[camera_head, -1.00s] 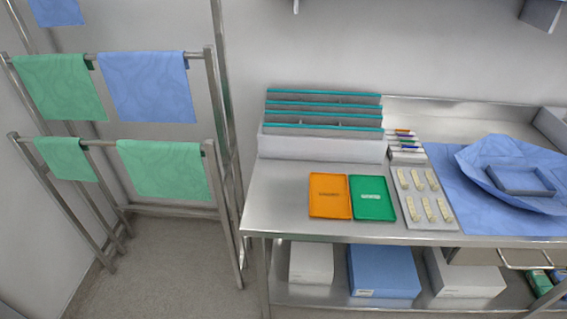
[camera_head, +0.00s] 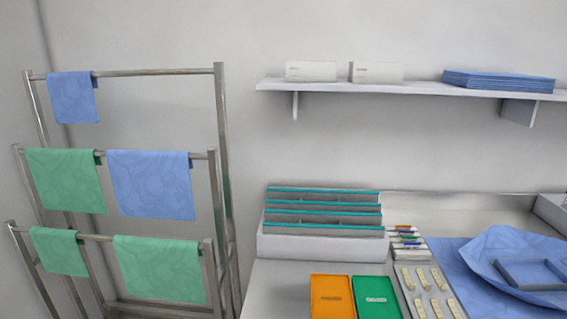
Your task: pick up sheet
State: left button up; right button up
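Several sheets hang over the bars of a tiered metal rack at the left. A small blue sheet (camera_head: 73,98) is on the top bar. A green sheet (camera_head: 64,180) and a larger blue sheet (camera_head: 151,185) hang side by side on the middle bar. A small green sheet (camera_head: 58,251) and a larger green sheet (camera_head: 160,268) hang on the lowest bar. Another blue sheet (camera_head: 452,270) lies flat on the table at the right, under a crumpled blue wrap with a grey tray (camera_head: 531,273). Neither of my grippers is in view.
The metal rack (camera_head: 221,120) stands left of the steel table. A teal-edged divider (camera_head: 320,212), orange tray (camera_head: 332,297) and green tray (camera_head: 376,297) are on the table. The wall shelf (camera_head: 420,89) holds white boxes (camera_head: 311,71) and a folded blue stack (camera_head: 498,80).

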aim_at(58, 250)
jog(key=u, duration=1.4)
